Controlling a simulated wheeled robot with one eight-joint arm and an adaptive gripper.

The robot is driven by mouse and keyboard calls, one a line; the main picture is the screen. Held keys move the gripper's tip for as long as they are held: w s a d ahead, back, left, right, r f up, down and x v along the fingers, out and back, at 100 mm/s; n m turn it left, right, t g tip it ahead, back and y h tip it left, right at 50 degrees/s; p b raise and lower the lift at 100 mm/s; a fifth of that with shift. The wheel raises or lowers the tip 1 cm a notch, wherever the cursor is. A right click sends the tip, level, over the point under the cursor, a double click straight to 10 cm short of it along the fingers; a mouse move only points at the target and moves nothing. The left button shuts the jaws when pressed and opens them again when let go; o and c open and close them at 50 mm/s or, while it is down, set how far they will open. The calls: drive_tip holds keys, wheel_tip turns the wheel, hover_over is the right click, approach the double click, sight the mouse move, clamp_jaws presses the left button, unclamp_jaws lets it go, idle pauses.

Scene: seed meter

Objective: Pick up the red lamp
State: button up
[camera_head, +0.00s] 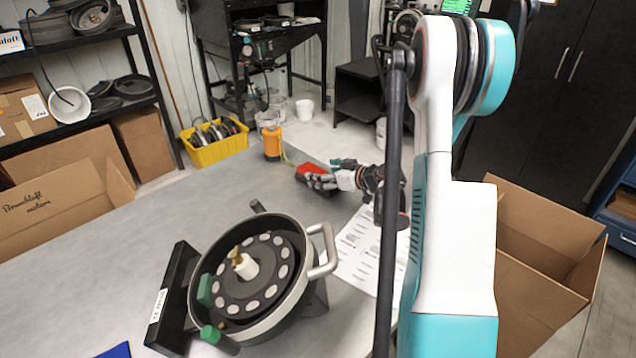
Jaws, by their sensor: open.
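The red lamp (306,170) appears as a small red block lying near the far edge of the grey table. Its right part is hidden behind my gripper. My gripper (318,178) reaches in from the right and is open, with its dark and silver fingers at the red lamp, overlapping it in the picture. I cannot tell whether the fingers touch it or are around it.
An orange cylinder (271,143) stands at the table's far edge, left of the lamp. A seed meter (250,275) with a round disc stands in front. A printed sheet (357,250) lies on the table (130,240). An open cardboard box (540,235) is at right.

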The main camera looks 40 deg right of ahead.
sight(318, 172)
drive_tip(key=x, duration=0.3)
drive_tip(key=shift+b, duration=0.35)
drive_tip(key=c, duration=1.2)
drive_tip(key=shift+r, duration=0.1)
